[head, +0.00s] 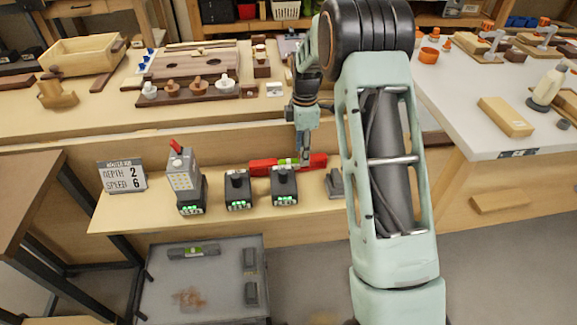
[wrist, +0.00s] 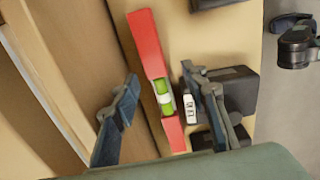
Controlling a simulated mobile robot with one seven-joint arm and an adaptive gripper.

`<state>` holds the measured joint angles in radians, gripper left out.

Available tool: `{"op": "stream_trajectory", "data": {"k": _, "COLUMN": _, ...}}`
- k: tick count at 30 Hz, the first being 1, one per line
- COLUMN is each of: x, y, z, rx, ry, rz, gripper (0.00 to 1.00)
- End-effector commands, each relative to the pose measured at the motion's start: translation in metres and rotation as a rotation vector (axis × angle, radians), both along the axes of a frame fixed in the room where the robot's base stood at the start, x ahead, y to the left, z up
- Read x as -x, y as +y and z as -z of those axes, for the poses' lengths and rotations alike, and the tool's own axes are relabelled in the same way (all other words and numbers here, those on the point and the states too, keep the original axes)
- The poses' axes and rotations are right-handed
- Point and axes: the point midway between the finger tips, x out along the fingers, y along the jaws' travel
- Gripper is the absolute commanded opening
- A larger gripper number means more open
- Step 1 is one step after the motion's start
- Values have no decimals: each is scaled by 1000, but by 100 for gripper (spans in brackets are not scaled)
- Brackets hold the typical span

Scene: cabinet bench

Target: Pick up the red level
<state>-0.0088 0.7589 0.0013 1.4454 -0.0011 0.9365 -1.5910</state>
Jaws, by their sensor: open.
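The red level (head: 264,166) lies lengthwise on the narrow lower shelf, against the back board, with a green vial near its middle. My gripper (head: 304,158) reaches down over the right half of the level in the head view. In the wrist view, the level (wrist: 149,42) runs between the two spread fingers of my gripper (wrist: 158,78), with a gap on each side. The gripper is open and holds nothing. I cannot tell the exact height of the fingertips above the shelf.
Black battery packs (head: 238,190) stand just in front of the level, close to one finger. A tool with a red tip (head: 182,168) and a depth sign (head: 122,176) stand left. A grey tray (head: 205,285) with another level sits below. A white bench is at right.

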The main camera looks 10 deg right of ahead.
Motion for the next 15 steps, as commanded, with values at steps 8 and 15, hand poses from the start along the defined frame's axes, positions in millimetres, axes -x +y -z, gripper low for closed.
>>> {"op": "stream_trajectory", "data": {"k": 8, "x": -4, "y": 3, "z": 41, "rx": 0, "ry": 3, "rz": -1, "gripper": 41}}
{"op": "stream_trajectory", "data": {"k": 15, "x": -5, "y": 3, "z": 42, "rx": 0, "ry": 1, "rz": -1, "gripper": 41}}
